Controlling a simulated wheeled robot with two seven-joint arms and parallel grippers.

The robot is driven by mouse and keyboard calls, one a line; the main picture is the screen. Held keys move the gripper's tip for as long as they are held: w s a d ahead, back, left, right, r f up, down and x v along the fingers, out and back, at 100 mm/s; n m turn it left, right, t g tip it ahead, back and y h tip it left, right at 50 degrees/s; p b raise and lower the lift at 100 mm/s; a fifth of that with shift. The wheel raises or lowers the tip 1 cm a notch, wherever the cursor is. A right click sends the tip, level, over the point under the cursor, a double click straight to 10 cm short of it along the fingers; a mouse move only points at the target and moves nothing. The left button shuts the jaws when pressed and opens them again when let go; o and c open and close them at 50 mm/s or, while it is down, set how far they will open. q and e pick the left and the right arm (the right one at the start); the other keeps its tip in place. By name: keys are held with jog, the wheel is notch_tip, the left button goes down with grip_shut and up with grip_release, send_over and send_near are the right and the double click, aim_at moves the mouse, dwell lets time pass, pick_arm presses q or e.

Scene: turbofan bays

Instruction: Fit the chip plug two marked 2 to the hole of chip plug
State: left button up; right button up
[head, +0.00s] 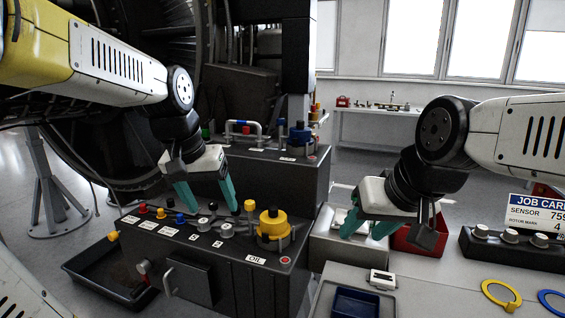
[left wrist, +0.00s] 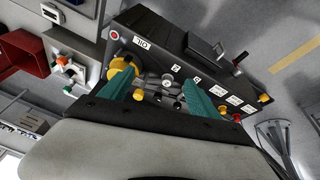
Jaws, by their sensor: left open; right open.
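The black console (head: 225,268) carries small labels reading 1 or similar and 2 (head: 217,244); the 2 label also shows in the left wrist view (left wrist: 176,68). Behind these labels are grey round fittings (head: 226,229) and small black knobs (head: 213,206). My left gripper (head: 207,194) is open and empty, above the console's back left. In the left wrist view its teal fingers (left wrist: 160,98) straddle the fittings from above.
A large yellow oil cap (head: 273,232) and a yellow knob (head: 249,207) stand beside the fittings. Red, yellow and blue caps (head: 180,219) line the left. A red bin (head: 412,238), blue tray (head: 356,303) and yellow ring (head: 501,295) are at right. A dark tray (head: 105,275) lies on the floor.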

pick_arm(q)
jog(key=s+d+t, duration=0.1)
jog(key=s+t, duration=0.1)
jog(key=s, duration=0.7)
jog(key=shift+s+f+h, duration=0.15)
jog(key=shift+s+h, duration=0.05)
jog(key=shift+h, duration=0.2)
dwell(1.7)
